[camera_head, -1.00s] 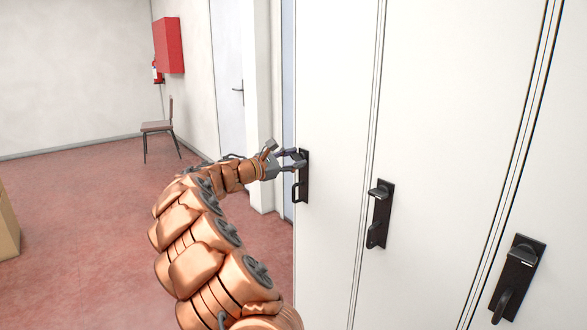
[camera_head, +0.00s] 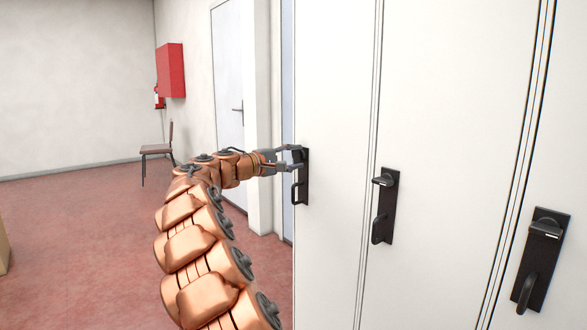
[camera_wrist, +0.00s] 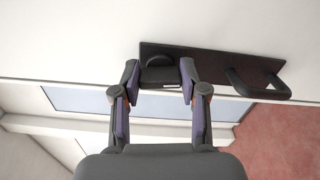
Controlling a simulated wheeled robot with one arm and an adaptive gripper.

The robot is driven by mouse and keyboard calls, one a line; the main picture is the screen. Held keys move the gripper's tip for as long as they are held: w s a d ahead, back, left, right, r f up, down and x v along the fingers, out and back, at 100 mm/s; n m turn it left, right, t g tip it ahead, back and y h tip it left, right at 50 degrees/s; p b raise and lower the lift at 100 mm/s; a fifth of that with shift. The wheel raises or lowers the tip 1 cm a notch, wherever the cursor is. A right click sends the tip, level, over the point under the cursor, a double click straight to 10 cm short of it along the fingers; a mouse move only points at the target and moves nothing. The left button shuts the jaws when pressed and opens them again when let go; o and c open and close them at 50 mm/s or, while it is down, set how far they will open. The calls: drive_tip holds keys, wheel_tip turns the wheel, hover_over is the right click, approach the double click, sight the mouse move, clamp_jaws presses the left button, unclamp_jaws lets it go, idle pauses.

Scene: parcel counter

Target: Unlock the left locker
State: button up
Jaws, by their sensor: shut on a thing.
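The left locker (camera_head: 332,105) is a tall white door with a black lock plate (camera_head: 304,177) near its left edge. The plate has a lock knob at its top and a pull handle (camera_head: 296,193) below. My gripper (camera_head: 294,158) is at the top of this plate. In the wrist view my gripper (camera_wrist: 160,84) has its two fingers on either side of the dark lock knob (camera_wrist: 160,74), shut on it. The plate (camera_wrist: 210,60) runs to the right there, with the loop handle (camera_wrist: 262,84) at its far end. The knob is mostly hidden in the head view.
Two more locker doors to the right carry similar black lock plates (camera_head: 385,205) (camera_head: 540,260). A white room door (camera_head: 228,70), a chair (camera_head: 157,150) and a red wall box (camera_head: 170,70) stand beyond. The red floor (camera_head: 80,230) at left is mostly clear.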

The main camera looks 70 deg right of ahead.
drive_tip(key=shift+f+m+b, duration=0.1)
drive_tip(key=shift+m+b, duration=0.65)
drive_tip(key=shift+m, duration=0.05)
drive_tip(key=o, duration=1.1)
drive_tip(key=shift+o, duration=0.2)
drive_tip(key=v, duration=1.2)
